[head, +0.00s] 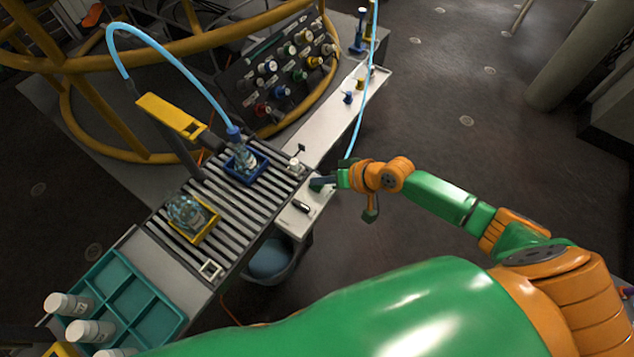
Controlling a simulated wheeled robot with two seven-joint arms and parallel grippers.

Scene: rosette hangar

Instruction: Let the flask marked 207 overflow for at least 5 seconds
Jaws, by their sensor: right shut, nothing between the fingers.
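A clear flask (243,157) stands in a blue tray (243,178) on the slatted grate. The blue nozzle (233,131) of a light-blue hose (183,68) is at the flask's mouth. A second clear glass vessel (187,211) is in a yellow tray (203,234) to the lower left. I cannot read 207 on either, nor tell whether water runs over. My right gripper (318,184) is shut and empty, at the narrow white ledge right of the grate, near a small white knob (295,165). I cannot tell whether it touches anything. My left gripper is not in view.
A black-handled fitting (301,206) is on the white ledge (318,151). A dark panel of coloured knobs (283,70) stands behind, inside yellow rails (190,40). A teal divided rack (128,300) with white bottles is at lower left. A grey-blue bucket (270,262) sits below the grate.

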